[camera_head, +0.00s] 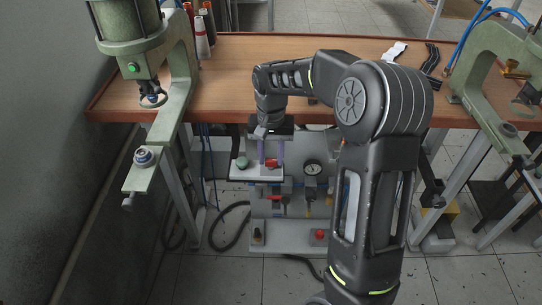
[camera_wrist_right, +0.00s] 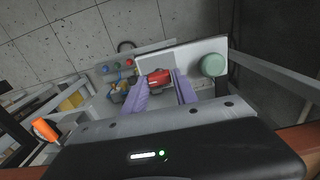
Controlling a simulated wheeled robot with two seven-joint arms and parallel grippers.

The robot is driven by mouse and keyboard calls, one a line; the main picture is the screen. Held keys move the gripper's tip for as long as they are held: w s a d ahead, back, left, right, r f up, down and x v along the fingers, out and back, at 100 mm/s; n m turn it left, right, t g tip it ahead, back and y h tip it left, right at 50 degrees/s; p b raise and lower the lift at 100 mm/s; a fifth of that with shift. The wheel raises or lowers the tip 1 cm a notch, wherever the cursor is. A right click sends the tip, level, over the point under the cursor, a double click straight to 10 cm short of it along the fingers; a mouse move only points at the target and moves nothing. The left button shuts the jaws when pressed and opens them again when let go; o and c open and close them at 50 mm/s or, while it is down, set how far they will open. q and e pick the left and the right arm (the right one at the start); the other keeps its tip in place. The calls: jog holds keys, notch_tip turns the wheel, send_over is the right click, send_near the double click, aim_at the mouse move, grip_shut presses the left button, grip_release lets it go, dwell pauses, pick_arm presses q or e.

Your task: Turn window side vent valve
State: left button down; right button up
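A red valve handle (camera_head: 272,162) sits on a white bracket under the table's front edge, beside a green round knob (camera_head: 242,163). My right gripper (camera_head: 271,156) points down at it with two purple fingers. In the right wrist view the red handle (camera_wrist_right: 158,79) lies between the spread fingers (camera_wrist_right: 161,84), with a gap showing on its right side. I cannot tell whether either finger touches it. The green knob (camera_wrist_right: 213,65) is to the right there. A second red handle (camera_head: 276,199) is lower on the panel. My left gripper is not in view.
A wooden table (camera_head: 225,75) carries a green press (camera_head: 150,60) at the left and another (camera_head: 490,70) at the right. A gauge (camera_head: 312,168) is beside the valves. A red button (camera_head: 319,235) is low on the panel. Black hoses hang at the left.

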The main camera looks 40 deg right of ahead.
aim_at(271, 160)
jog(key=o, duration=0.3)
jog(key=shift+o, duration=0.2)
notch_tip(271, 160, up, 8)
jog(key=shift+f, duration=0.1)
dwell(0.4)
jog(key=shift+s, duration=0.1)
